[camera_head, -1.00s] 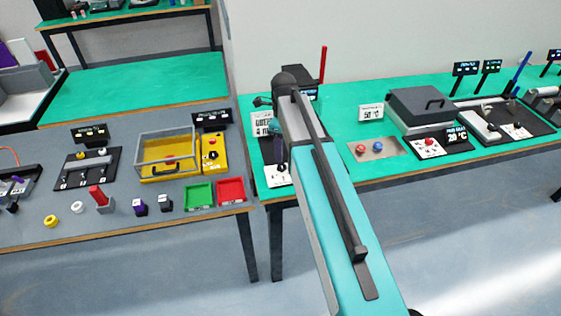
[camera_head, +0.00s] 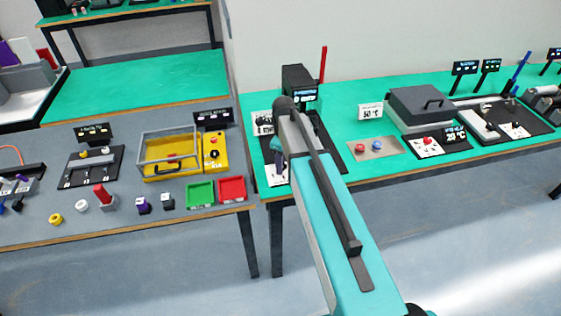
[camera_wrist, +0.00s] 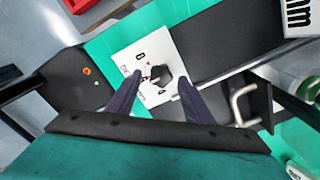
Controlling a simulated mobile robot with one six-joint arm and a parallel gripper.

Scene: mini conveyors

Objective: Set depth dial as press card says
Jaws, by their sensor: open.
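The depth dial is a dark knob (camera_wrist: 160,76) on a white plate with printed numbers, in the middle of the wrist view. The plate (camera_head: 277,176) shows in the head view at the front left of the right-hand green table. My gripper (camera_wrist: 160,80) is open, its two dark fingers on either side of the knob; I cannot tell whether they touch it. In the head view my gripper (camera_head: 279,160) is low over the plate. The press (camera_head: 298,78) is a dark block with a small display.
A red lever (camera_head: 323,65) stands upright by the press. A panel with red and blue buttons (camera_head: 374,149) and a grey lidded machine (camera_head: 428,103) are to the right. Green (camera_head: 201,194) and red (camera_head: 232,190) trays lie on the grey table at left.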

